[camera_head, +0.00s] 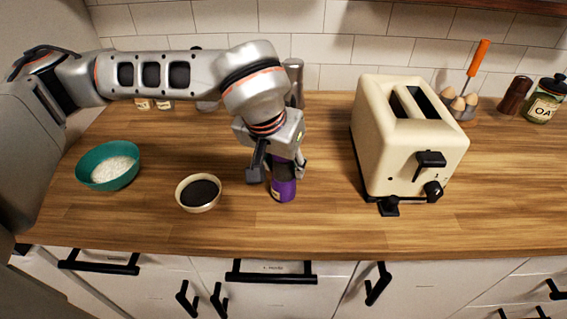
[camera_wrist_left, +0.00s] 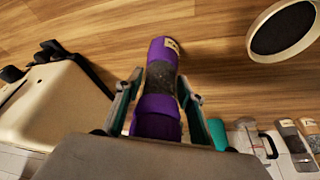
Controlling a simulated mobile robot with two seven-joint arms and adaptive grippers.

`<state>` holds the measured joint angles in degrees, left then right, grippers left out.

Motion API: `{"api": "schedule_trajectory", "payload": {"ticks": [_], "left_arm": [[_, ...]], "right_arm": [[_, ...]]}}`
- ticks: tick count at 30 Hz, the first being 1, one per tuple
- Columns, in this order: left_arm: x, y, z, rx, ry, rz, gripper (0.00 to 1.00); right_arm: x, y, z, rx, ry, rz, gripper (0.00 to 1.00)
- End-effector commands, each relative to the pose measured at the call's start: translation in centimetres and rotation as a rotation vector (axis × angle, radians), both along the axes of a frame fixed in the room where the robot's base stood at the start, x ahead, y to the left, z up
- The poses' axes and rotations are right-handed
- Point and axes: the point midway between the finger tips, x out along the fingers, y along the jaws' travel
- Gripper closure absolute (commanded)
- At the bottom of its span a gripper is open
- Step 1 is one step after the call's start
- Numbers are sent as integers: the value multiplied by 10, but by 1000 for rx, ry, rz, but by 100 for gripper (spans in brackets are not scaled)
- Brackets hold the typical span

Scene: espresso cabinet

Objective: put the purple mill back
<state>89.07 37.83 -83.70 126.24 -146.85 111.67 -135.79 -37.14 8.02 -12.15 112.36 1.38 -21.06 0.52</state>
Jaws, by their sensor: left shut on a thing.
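The purple mill (camera_head: 284,190) has a dark see-through middle and a pale label. It is roughly upright near the front middle of the wooden counter. My left gripper (camera_head: 279,170) reaches down from above and is shut on the mill. In the left wrist view the mill (camera_wrist_left: 160,90) lies between the two fingers (camera_wrist_left: 157,100), its labelled end pointing away. Its upper part is partly hidden by the gripper in the head view. I cannot tell whether its base touches the counter. My right gripper is not in view.
A cream toaster (camera_head: 405,150) stands to the right of the mill. A small bowl of dark grounds (camera_head: 198,193) and a teal bowl of white grains (camera_head: 108,166) are to the left. Small jars (camera_head: 153,104) stand at the back wall. Counter between mill and toaster is clear.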

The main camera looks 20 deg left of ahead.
Motion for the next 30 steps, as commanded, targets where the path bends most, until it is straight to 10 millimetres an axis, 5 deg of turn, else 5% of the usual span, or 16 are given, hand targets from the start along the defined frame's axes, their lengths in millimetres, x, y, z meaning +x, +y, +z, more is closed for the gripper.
{"api": "schedule_trajectory", "payload": {"ticks": [1,2,3,17,30], "left_arm": [[0,0,-2,0,-1,0,100],[0,0,-2,0,1,0,54],[0,0,-2,0,1,0,45],[-1,0,6,-1,-2,1,45],[-31,4,81,0,-6,0,45]], "right_arm": [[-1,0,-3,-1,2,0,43],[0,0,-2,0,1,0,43],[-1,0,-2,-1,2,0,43],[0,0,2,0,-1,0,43],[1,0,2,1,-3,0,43]]}}
